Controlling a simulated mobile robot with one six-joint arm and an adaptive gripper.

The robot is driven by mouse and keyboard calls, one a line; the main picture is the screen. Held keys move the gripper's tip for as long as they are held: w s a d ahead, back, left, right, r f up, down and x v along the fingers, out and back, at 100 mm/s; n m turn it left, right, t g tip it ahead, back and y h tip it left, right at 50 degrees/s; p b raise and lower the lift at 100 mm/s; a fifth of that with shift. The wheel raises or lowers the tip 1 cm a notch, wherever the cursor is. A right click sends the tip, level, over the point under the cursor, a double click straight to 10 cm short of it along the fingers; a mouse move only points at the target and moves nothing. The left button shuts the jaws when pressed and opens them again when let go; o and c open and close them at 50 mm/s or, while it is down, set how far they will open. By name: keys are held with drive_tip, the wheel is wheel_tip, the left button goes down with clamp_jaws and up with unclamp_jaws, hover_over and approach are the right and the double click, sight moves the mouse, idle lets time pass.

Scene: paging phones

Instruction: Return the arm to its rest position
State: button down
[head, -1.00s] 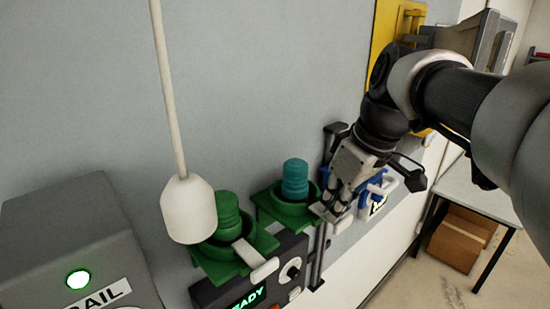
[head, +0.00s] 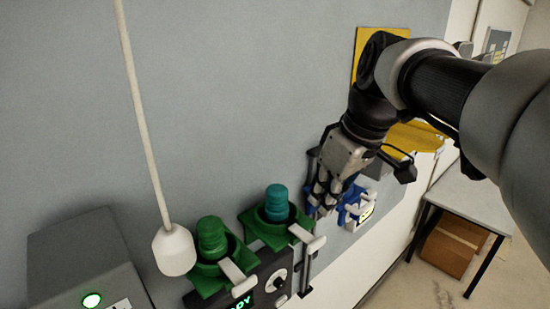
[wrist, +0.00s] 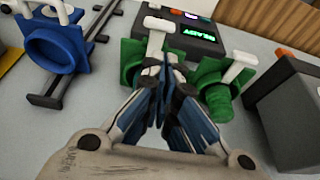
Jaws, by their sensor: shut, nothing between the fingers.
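My gripper (head: 325,200) is shut and empty, at the end of my arm in front of the grey wall. It is to the right of the green cradle (head: 262,234) that holds a teal cylinder (head: 277,203). In the wrist view my gripper's fingers (wrist: 168,75) are together and hide part of one green cradle. Blue parts (head: 352,203) show just right of the fingers in the head view. I cannot tell whether my gripper touches anything there.
A second green cradle (head: 210,278) holds a green cylinder (head: 211,238). A white pendant (head: 174,252) hangs on a cord at left. A grey box (head: 85,262) with a green light stands lower left. A blue holder (wrist: 52,48) shows in the wrist view. A table (head: 470,200) stands at right.

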drive_tip(key=s+f+m+b, duration=0.2)
drive_tip(key=s+f+b, duration=0.4)
drive_tip(key=f+b, duration=0.4)
drive_tip(key=s+f+m+t+h+b, duration=0.1)
drive_tip(key=s+f+b, duration=0.6)
drive_tip(key=f, duration=1.3)
drive_tip(key=s+d+f+m+h+b, duration=0.1)
drive_tip(key=s+f+m+b, duration=0.3)
drive_tip(key=f+b, duration=1.1)
drive_tip(key=s, duration=0.2)
drive_tip(key=shift+s+f+t, duration=0.15)
drive_tip(key=shift+s+t, duration=0.15)
drive_tip(key=shift+s, duration=0.05)
